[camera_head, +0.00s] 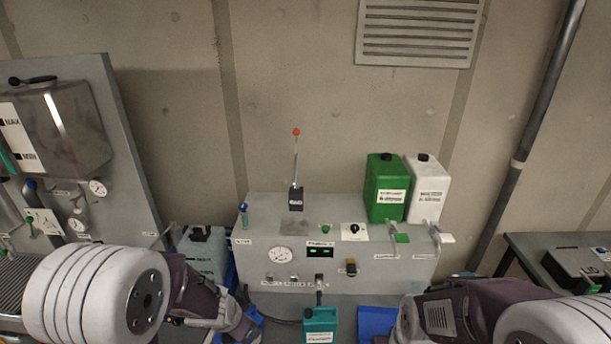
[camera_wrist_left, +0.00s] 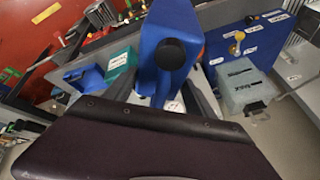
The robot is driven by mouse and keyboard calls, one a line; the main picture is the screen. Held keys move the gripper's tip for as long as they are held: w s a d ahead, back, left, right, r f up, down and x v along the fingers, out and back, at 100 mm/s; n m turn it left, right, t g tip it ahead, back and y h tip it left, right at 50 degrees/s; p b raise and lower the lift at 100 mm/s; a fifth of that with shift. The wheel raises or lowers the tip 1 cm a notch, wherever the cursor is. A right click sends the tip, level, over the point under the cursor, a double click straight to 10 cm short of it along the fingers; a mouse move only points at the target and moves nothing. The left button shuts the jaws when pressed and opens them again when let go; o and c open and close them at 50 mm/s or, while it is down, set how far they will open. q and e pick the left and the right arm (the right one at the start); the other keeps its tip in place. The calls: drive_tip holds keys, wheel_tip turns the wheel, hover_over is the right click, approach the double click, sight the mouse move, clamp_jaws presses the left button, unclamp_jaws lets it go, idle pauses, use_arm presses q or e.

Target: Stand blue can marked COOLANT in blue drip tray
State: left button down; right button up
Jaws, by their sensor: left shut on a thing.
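A blue can (camera_wrist_left: 172,25) with a black cap fills the top middle of the left wrist view. My left gripper (camera_wrist_left: 180,95) is shut on it, with a grey finger on each side. I cannot read a label on the can. A blue tray (camera_head: 377,322) shows low in the head view, right of a teal can, partly cut off by the frame and my right arm. My right gripper is out of view.
The teal can (camera_head: 320,324) stands in front of the grey console (camera_head: 300,279). A green can (camera_head: 386,188) and a white can (camera_head: 427,190) stand on the console. A grey-blue container (camera_head: 203,255) sits left of it. A dark table (camera_head: 533,248) is at right.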

use_arm(q)
drive_tip(key=shift+a+r+n+y, duration=0.2)
drive_tip(key=shift+r+n+y, duration=0.1)
drive_tip(key=shift+n, duration=0.2)
drive_tip(key=shift+r, duration=0.1)
drive_tip(key=n, duration=0.1)
drive_tip(key=a+n+y, duration=0.1)
drive_tip(key=n, duration=0.1)
drive_tip(key=shift+a+r, duration=0.15)
drive_tip(key=shift+r, duration=0.25)
drive_tip(key=n, duration=0.1)
drive_tip(key=a+r+n+y, duration=0.1)
drive_tip(key=n, duration=0.1)
drive_tip(key=shift+s+a+n+g+y, duration=0.2)
drive_tip(key=shift+n+g+y, duration=0.1)
wheel_tip(320, 180, down, 24)
drive_tip(key=b, duration=2.3)
drive_tip(key=shift+r+b, duration=0.2)
drive_tip(key=shift+b, duration=0.15)
